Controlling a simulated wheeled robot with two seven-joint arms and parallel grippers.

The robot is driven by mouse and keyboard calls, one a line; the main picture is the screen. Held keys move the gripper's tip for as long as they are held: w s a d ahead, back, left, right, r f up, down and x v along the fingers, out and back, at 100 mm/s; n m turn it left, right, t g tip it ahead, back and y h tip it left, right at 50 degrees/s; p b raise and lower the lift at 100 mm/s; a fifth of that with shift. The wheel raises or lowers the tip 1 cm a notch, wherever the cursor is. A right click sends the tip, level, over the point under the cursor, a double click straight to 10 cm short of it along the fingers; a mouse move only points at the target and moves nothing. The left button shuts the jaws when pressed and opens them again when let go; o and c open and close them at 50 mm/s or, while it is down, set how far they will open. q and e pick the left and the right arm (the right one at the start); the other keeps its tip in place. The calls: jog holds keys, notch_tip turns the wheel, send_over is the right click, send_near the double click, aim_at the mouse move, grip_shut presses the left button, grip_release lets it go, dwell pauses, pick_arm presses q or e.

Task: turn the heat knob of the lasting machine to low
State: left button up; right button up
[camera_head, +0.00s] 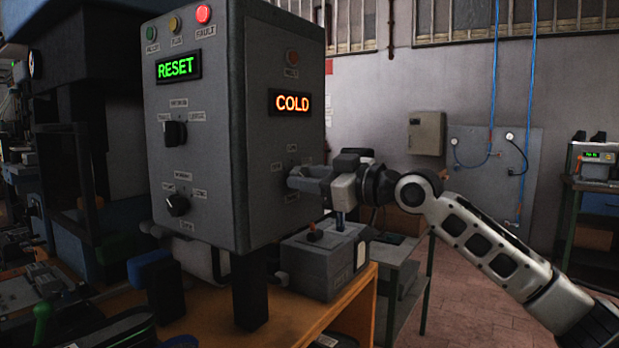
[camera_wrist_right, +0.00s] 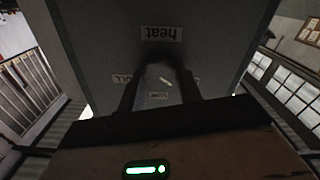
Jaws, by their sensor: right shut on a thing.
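The lasting machine's grey control box (camera_head: 187,106) fills the middle of the head view. On its right-hand side face a display reads COLD in orange (camera_head: 292,102). My right gripper (camera_head: 296,178) reaches this face from the right and is shut on the heat knob. In the head view the gripper hides the knob. In the right wrist view the heat knob (camera_wrist_right: 160,76) sits between the two dark fingers, below a "heat" label (camera_wrist_right: 162,33). A short white slanted mark shows on it. Small labels lie left, right and below; the lower one seems to read LOW.
The front face has a green RESET display (camera_head: 179,66), two more black knobs (camera_head: 175,133) and a lit red fault lamp (camera_head: 203,14). A grey box with a lever (camera_head: 322,262) stands below my right gripper on the orange bench (camera_head: 290,325). Open floor lies at right.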

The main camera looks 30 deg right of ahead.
pick_arm(q)
jog(key=shift+r, duration=0.2)
pick_arm(e)
jog(key=shift+m, duration=0.3)
jog(key=m+p, duration=0.4)
jog(key=m, duration=0.2)
jog(key=shift+r+m, duration=0.15)
jog(key=shift+m, duration=0.15)
pick_arm(q)
jog(key=shift+s+a+r+p, duration=0.1)
jog(key=shift+a+r+p, duration=0.15)
jog(key=shift+r+p, duration=0.25)
jog(key=shift+s+a+r+p, duration=0.1)
jog(key=shift+a+r+p, duration=0.1)
jog(key=shift+r+p, duration=0.3)
pick_arm(e)
jog(key=m, duration=0.3)
jog(key=shift+d+m, duration=0.1)
jog(key=shift+m, duration=0.2)
jog(key=o, duration=1)
